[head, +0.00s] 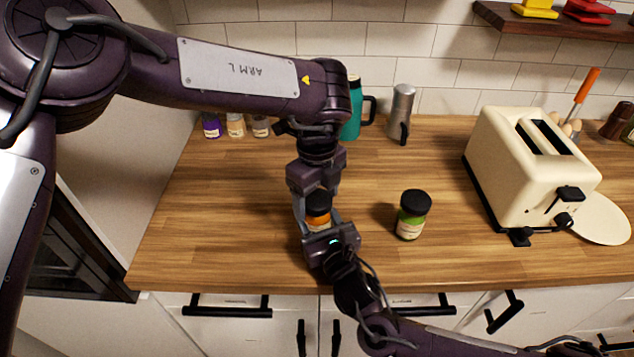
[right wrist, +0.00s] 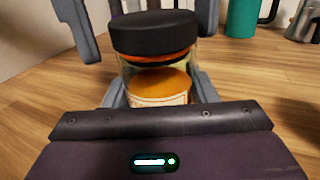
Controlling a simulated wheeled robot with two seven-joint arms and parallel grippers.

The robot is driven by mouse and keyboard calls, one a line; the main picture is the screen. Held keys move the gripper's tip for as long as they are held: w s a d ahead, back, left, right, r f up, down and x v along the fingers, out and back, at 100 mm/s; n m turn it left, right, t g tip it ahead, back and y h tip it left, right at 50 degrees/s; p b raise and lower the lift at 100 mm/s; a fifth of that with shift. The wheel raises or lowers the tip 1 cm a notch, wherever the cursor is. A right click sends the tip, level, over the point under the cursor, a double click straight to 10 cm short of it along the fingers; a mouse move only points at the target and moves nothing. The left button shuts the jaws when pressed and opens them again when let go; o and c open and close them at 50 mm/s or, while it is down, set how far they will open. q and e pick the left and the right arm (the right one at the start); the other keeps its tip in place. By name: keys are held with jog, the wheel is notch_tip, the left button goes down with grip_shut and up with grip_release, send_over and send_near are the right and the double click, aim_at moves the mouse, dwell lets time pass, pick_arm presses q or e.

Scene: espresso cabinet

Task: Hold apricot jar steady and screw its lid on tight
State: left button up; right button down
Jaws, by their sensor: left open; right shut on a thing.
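The apricot jar (head: 319,222) stands upright on the wooden counter, a glass jar with orange contents and a pale label. Its black lid (right wrist: 153,34) sits on top in the right wrist view; how tightly it is on cannot be told. My right gripper (head: 318,226) comes from the front and is shut on the jar body, low down. My left gripper (head: 318,203) points down from above, open, with its fingers on either side of the lid. In the right wrist view a gap shows between its left finger (right wrist: 78,30) and the lid.
A green jar (head: 411,216) with a black lid stands to the right. A cream toaster (head: 530,165) is further right. The counter left of the apricot jar is clear.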

pick_arm(q)
jog(key=shift+f, duration=0.2)
jog(key=c, duration=1)
jog(key=m, duration=0.4)
jog(key=shift+o, duration=0.2)
jog(key=m, duration=0.8)
jog(key=shift+m, duration=0.4)
jog(key=m, duration=0.5)
jog(key=shift+f+m, duration=0.1)
jog(key=shift+m, duration=0.3)
jog(key=shift+w+a, duration=0.1)
